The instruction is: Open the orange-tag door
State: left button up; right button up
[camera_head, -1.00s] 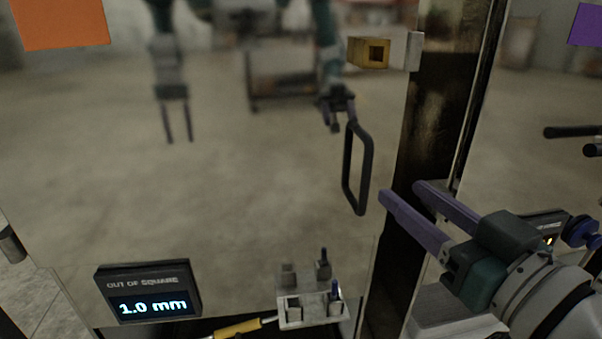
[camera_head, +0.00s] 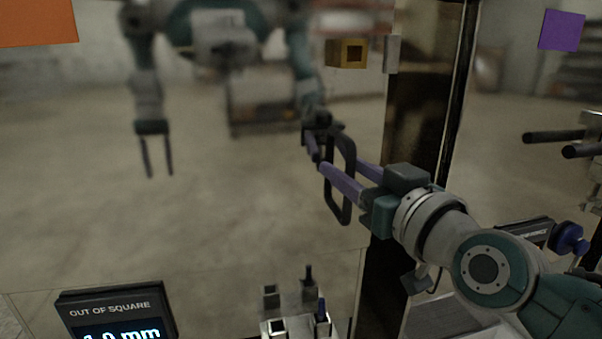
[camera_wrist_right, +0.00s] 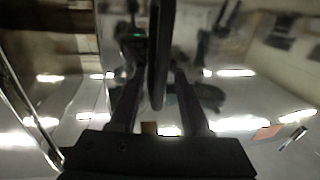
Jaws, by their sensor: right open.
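The orange tag (camera_head: 38,22) is at the upper left on a large mirror-like metal door (camera_head: 230,210). A black loop handle (camera_head: 347,213) stands upright near the door's right edge. My right gripper (camera_head: 338,164) is open at the handle, its purple fingers reaching in from the right. In the right wrist view, the dark handle bar (camera_wrist_right: 159,60) runs between the two parted fingers, with a visible gap to them. Whether either finger touches it cannot be told. My left arm shows only as a reflection in the door.
A purple tag (camera_head: 562,30) is on the panel at right.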

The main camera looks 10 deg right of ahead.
jog(key=shift+c, duration=0.3)
grip_shut()
dwell(1.1)
